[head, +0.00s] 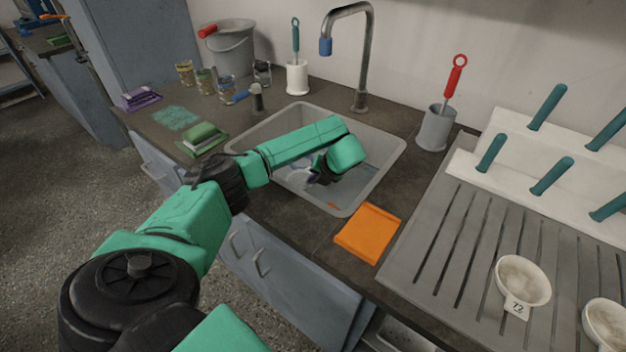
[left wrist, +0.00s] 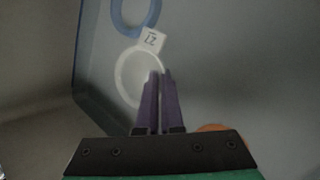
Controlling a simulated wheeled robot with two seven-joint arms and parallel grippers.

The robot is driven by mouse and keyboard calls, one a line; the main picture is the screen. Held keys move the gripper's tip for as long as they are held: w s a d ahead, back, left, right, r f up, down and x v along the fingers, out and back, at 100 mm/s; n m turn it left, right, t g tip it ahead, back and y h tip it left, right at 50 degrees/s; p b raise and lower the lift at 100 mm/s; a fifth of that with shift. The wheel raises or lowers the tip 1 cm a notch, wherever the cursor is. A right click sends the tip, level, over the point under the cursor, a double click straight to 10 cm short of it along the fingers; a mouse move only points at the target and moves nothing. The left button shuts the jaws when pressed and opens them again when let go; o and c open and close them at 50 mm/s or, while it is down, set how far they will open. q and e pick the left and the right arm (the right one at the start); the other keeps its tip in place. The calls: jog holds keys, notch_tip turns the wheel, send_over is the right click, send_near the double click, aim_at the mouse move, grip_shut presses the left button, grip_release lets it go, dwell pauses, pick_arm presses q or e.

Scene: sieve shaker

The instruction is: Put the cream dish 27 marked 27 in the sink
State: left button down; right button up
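A pale cream dish (left wrist: 124,75) with a white tag (left wrist: 151,40) shows in the left wrist view. The tag's characters look upside down and could be 27. My left gripper (left wrist: 161,74) reaches down into the sink (head: 384,171). Its purple fingers are close together with a thin gap, across the dish's right rim; they look shut on that rim. In the head view my arm hides most of the gripper (head: 313,181) and dish. My right gripper is not in view.
A blue ring-shaped item (left wrist: 117,14) lies beside the tag. An orange piece (left wrist: 212,128) is in the sink. An orange mat (head: 368,232) lies on the front counter. A tagged cream dish (head: 523,280) sits on the drainboard (head: 437,232). The tap (head: 368,60) stands behind the sink.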

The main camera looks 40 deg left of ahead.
pick_arm(q)
jog(key=c, duration=1.1)
grip_release()
jog(key=shift+o, duration=0.2)
jog(key=shift+r, duration=0.1)
jog(key=v, duration=1.2)
